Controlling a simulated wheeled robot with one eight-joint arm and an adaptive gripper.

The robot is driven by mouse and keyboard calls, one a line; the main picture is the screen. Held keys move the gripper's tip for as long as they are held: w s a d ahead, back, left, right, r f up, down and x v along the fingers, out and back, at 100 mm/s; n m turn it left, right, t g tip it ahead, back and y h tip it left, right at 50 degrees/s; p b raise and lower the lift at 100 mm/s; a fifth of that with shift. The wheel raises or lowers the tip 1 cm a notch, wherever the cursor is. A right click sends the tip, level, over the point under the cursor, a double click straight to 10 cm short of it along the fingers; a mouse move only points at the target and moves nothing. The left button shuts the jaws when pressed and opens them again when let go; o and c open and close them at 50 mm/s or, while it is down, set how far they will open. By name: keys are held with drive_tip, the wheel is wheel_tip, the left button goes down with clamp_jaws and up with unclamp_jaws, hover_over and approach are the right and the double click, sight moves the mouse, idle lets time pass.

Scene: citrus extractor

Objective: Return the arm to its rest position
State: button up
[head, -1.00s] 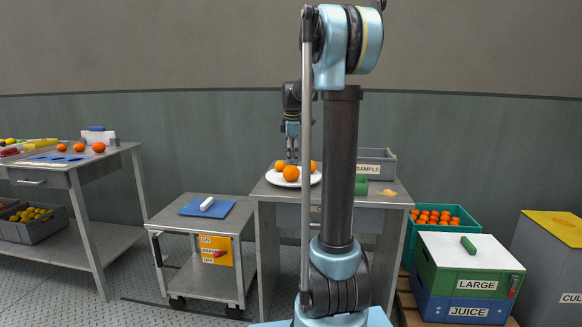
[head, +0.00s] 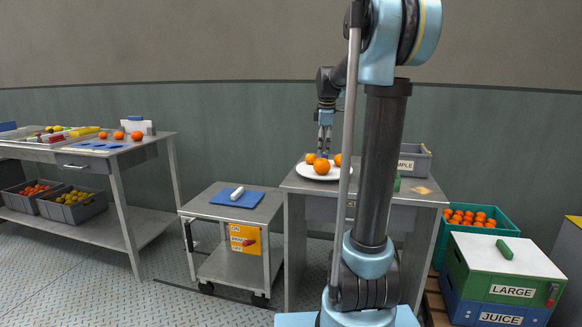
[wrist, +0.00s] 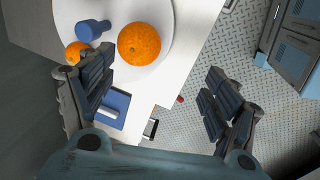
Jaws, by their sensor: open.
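My arm stands in the right half of the head view, and its gripper (head: 325,142) hangs pointing down above the white plate (head: 307,175). In the wrist view my gripper (wrist: 158,100) has its two dark fingers wide apart with nothing between them. The oranges (head: 321,166) rest on the plate; one large orange (wrist: 139,44) shows beyond the fingers in the wrist view, with a smaller-looking one beside the left finger. A blue knob-like piece (wrist: 92,30) is also on the plate there. My arm hides part of the table behind it.
The plate's table (head: 300,184) also bears a grey SAMPLE bin (head: 424,163). A low cart (head: 228,214) with a blue mat stands left of it. A long bench (head: 150,146) is at far left. A LARGE box (head: 500,262) and teal orange crate (head: 500,228) are right. Floor between bench and cart is clear.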

drive_tip(key=s+f+m, duration=0.5)
drive_tip(key=s+f, duration=0.2)
drive_tip(key=s, duration=0.5)
drive_tip(key=s+f+m, duration=0.5)
drive_tip(key=s+f, duration=0.2)
drive_tip(key=s, duration=0.6)
drive_tip(key=s+f+m, duration=0.5)
drive_tip(key=s+f, duration=0.2)
drive_tip(key=s, duration=0.6)
drive_tip(key=shift+a+f, duration=0.35)
drive_tip(key=shift+f, duration=0.05)
